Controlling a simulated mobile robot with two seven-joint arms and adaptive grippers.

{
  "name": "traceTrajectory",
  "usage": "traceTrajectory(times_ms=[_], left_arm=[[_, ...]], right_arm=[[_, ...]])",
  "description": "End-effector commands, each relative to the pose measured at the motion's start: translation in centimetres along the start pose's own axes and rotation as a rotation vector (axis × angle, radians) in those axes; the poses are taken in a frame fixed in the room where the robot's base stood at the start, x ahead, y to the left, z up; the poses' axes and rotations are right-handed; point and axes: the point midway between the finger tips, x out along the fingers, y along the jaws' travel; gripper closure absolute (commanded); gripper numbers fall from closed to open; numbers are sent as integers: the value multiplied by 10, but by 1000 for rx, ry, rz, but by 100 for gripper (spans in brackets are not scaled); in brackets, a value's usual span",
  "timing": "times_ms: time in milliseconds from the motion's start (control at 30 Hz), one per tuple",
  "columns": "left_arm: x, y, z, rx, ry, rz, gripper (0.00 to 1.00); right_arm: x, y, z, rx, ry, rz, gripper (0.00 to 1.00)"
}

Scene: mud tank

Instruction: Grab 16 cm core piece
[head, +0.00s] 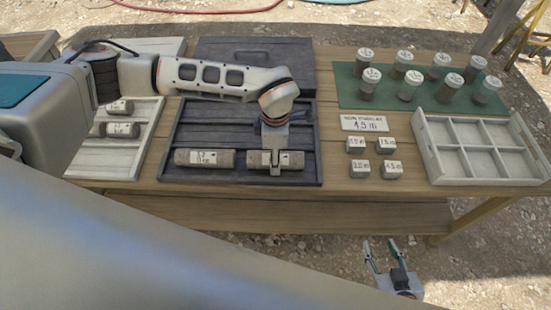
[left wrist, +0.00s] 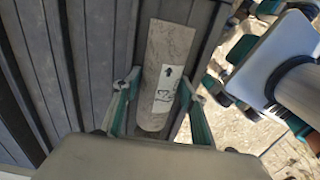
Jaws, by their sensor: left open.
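Two grey core pieces lie in the dark slatted tray (head: 312,140): a left core (head: 190,158) and a right core (head: 292,161). Each has a white label; the figures are too small to read surely. My left gripper (head: 275,166) points down over the right core. In the left wrist view this core (left wrist: 168,45) lies between the open fingers (left wrist: 160,88), one on each side; whether they touch it I cannot tell. Its label shows an arrow and a blurred number. My right gripper (head: 384,252) is open and empty in front of the table.
A pale tray (head: 107,150) with more labelled cores stands at left. At right are a green mat (head: 345,88) with several capped jars, a sign (head: 364,123), several small labelled blocks (head: 388,145) and an empty sectioned crate (head: 478,181).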

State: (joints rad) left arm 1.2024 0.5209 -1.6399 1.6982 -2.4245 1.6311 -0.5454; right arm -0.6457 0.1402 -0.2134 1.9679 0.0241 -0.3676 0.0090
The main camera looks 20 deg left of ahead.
Motion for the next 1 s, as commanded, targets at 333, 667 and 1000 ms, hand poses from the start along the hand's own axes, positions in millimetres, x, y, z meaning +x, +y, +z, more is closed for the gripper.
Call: traceTrajectory(times_ms=[333,667,1000], left_arm=[[0,0,0,0,0,0,100],[-3,1,1,0,-3,2,100],[-52,2,1,0,-5,7,100]], right_arm=[[0,0,2,0,-4,0,60],[0,-1,7,1,-13,-1,60],[-1,-1,6,0,-11,-1,60]])
